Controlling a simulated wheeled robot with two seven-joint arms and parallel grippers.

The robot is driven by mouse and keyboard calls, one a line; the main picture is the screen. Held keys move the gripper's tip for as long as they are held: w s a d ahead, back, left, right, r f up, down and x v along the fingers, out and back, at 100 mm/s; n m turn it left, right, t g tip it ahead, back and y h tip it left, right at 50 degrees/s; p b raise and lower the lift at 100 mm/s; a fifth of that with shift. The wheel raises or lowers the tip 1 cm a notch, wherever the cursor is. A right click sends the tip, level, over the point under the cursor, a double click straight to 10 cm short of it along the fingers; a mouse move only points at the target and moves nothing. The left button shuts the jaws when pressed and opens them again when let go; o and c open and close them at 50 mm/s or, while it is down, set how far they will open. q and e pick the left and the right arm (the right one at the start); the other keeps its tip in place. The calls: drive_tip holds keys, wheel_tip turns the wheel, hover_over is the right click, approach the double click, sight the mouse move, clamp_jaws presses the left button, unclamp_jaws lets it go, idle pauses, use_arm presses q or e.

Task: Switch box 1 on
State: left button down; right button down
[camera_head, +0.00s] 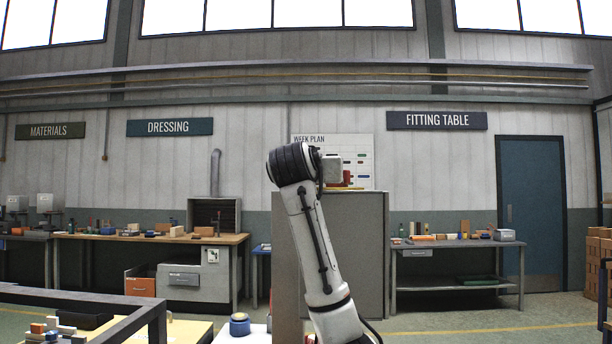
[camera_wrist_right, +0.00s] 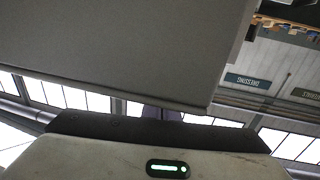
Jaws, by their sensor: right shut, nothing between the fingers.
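No box with a readable number 1 and no switch shows in either view. My right arm (camera_head: 318,250) rises in the middle of the head view, in front of a tall grey cabinet (camera_head: 360,240). Its far end is bent away behind the black joint, so the fingers are hidden there. In the right wrist view my right gripper (camera_wrist_right: 160,115) shows its dark front edge and pale housing with a green light. It is shut and empty. A plain grey panel (camera_wrist_right: 110,50) fills much of that view, close by. My left gripper is in neither view.
A grey block (camera_head: 332,168) and a red item (camera_head: 347,179) show at the cabinet top, partly behind my arm. A cluttered workbench (camera_head: 150,239) stands left, a fitting table (camera_head: 455,247) right. A blue round container (camera_head: 239,325) sits low in front.

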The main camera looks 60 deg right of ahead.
drive_tip(key=shift+w+d, duration=0.1)
drive_tip(key=shift+w, duration=0.1)
idle(0.6)
drive_tip(key=shift+w+a, duration=0.1)
drive_tip(key=shift+a, duration=0.2)
drive_tip(key=w+a+b, duration=0.1)
drive_tip(key=w+a, duration=0.2)
drive_tip(key=a, duration=0.9)
drive_tip(key=shift+w+a, duration=0.4)
